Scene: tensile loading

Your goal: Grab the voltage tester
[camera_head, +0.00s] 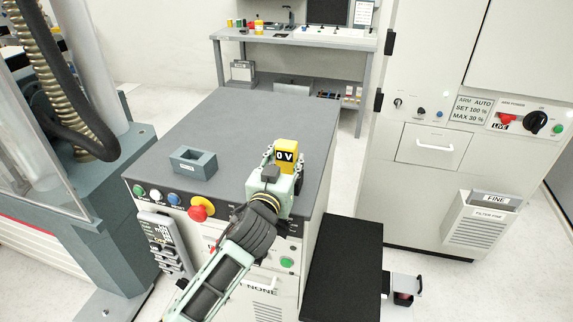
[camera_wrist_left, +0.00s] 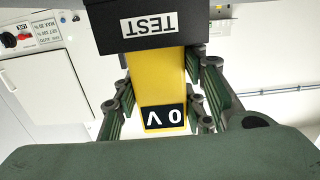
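The voltage tester (camera_head: 287,150) is a yellow block with a black display reading 0 V. A black block labelled TEST (camera_wrist_left: 147,25) adjoins the yellow body there. My right gripper is not in view.
A grey slotted holder (camera_head: 193,163) stands on the cabinet top (camera_head: 240,120), its slot looking empty. Buttons and a red emergency stop (camera_head: 201,208) line the front edge. A tall white cabinet (camera_head: 430,190) is at the right, a workbench (camera_head: 295,38) behind. The testing machine stands left.

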